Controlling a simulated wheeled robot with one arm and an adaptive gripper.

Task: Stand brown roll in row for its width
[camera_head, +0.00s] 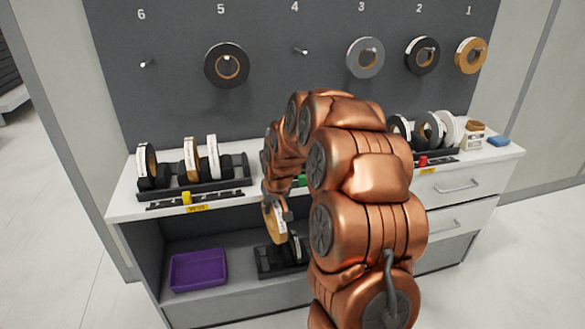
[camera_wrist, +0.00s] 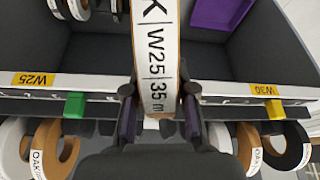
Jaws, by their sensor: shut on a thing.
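The brown roll (camera_head: 274,223) is in my gripper (camera_head: 279,205), in front of the counter's front edge and above the lower shelf. In the wrist view its white label (camera_wrist: 156,50) reads W25, 35 m. My gripper (camera_wrist: 159,95) is shut on it, with a finger on each side. The W25 sign (camera_wrist: 33,79) sits near a green marker (camera_wrist: 75,105), which also shows in the head view (camera_head: 302,180). My arm hides most of the middle row there. The left row rack (camera_head: 225,183) has the W30 sign (camera_head: 197,209) and holds several rolls.
A lower-shelf rack (camera_head: 268,270) holds dark rolls, with a purple tray (camera_head: 198,270) to its left. The right row has a red marker (camera_head: 423,161) and several rolls. A small jar (camera_head: 474,136) and blue block (camera_head: 499,141) stand at right. Pegs 6 and 4 are bare.

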